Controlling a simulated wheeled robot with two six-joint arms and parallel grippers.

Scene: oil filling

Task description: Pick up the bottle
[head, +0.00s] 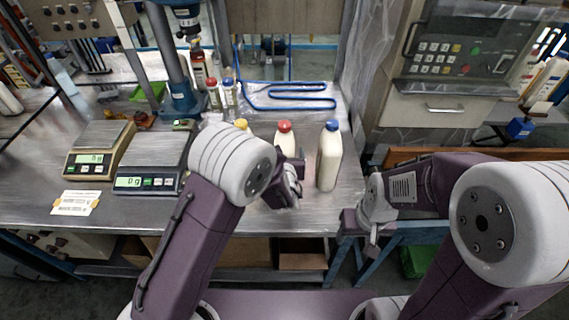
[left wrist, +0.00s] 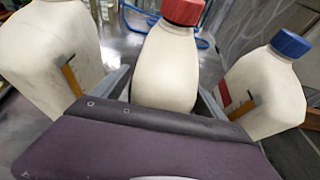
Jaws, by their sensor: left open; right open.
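Three cream bottles stand in a row near the bench's front edge: a yellow-capped one (head: 241,124), mostly hidden by my left arm, a red-capped one (head: 285,138) and a blue-capped one (head: 329,160). My left gripper (head: 290,182) is open just in front of the red-capped bottle and hides its lower part. In the left wrist view the red-capped bottle (left wrist: 166,65) stands between the open fingers (left wrist: 165,92), with its base hidden. The blue-capped bottle (left wrist: 265,92) is to the right there. My right gripper (head: 370,228) is open and empty, beyond the bench's front edge.
Two scales (head: 153,160) and a paper label (head: 76,203) are on the left of the metal bench (head: 225,220). A control panel machine (head: 450,62) stands at the right.

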